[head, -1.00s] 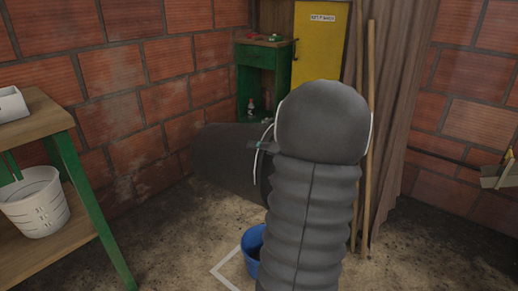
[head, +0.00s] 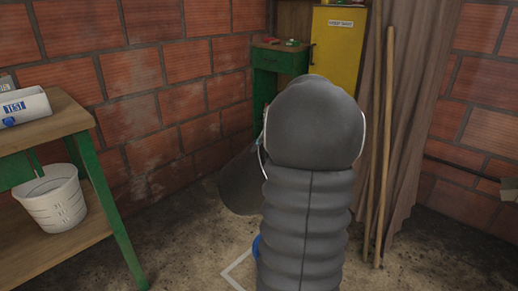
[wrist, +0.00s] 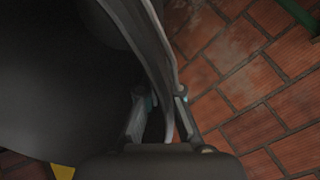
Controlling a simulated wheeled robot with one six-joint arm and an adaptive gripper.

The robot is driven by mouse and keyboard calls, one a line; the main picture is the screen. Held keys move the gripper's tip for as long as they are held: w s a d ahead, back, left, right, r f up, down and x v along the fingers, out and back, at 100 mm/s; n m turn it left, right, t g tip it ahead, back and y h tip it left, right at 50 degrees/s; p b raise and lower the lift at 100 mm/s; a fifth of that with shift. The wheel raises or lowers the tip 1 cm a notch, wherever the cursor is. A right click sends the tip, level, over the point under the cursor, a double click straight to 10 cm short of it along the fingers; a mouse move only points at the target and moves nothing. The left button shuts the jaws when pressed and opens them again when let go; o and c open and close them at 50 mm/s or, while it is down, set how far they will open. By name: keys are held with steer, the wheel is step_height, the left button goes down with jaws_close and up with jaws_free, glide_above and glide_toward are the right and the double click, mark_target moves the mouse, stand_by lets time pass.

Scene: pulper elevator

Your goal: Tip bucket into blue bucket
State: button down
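A dark grey bucket (head: 239,182) hangs tilted in the air left of my arm in the head view. It fills the left of the wrist view (wrist: 50,80), its wall edge running between my fingers. My gripper (wrist: 163,97) is shut on that edge; in the head view my arm mostly hides it. The blue bucket (head: 256,246) stands on the floor, almost wholly hidden behind my arm, with only a sliver of its left side showing. The dark bucket is above and to the left of that sliver. Its mouth and contents cannot be seen.
A green stand (head: 280,62) and yellow cabinet (head: 338,48) are at the back. Poles (head: 383,150) lean by a curtain. White lines (head: 238,268) mark the floor.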

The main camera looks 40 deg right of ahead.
steer(key=g, duration=0.2)
steer(key=w+f+g, duration=0.1)
steer(key=g, duration=0.1)
steer(key=g+h, duration=0.1)
steer(key=g, duration=0.1)
steer(key=shift+w+a+f, duration=0.1)
steer(key=shift+w+f, duration=0.05)
steer(key=shift+f, duration=0.25)
steer(key=g, duration=0.1)
steer(key=r+g+h, duration=0.1)
steer(key=shift+s+g, duration=0.25)
steer(key=shift+g, duration=0.15)
steer(key=shift+s+r+g, duration=0.15)
steer(key=shift+s+g, duration=0.1)
steer(key=shift+g, duration=0.15)
